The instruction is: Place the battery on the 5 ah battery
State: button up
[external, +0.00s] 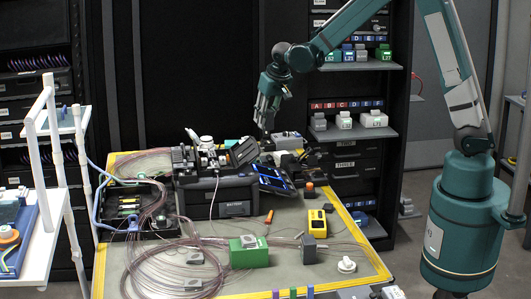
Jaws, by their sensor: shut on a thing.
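My gripper (266,116) points down over the back of the table, just behind the open fusion splicer (215,155). It is shut on a battery, which is small and mostly hidden at the fingertips, so its outline is unclear. Just right of and below the fingertips is a grey block-shaped unit (286,141); I cannot tell whether the held battery touches it. The splicer stands on a black case marked "BATTERY" (235,204). I cannot read a 5 Ah label on anything in this view.
A blue-screened panel (274,180) stands right of the splicer. Shelves (360,131) with small boxes stand behind right.

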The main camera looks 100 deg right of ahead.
jog(key=shift+f, duration=1.1)
send_over(266, 158)
jog(key=shift+f+b, duration=0.3)
jog(key=shift+f, duration=2.85)
jog(key=shift+f, duration=1.85)
jog(key=shift+f+b, duration=0.15)
jog(key=shift+b, duration=0.15)
jog(key=o, duration=1.1)
jog(key=shift+c, duration=0.2)
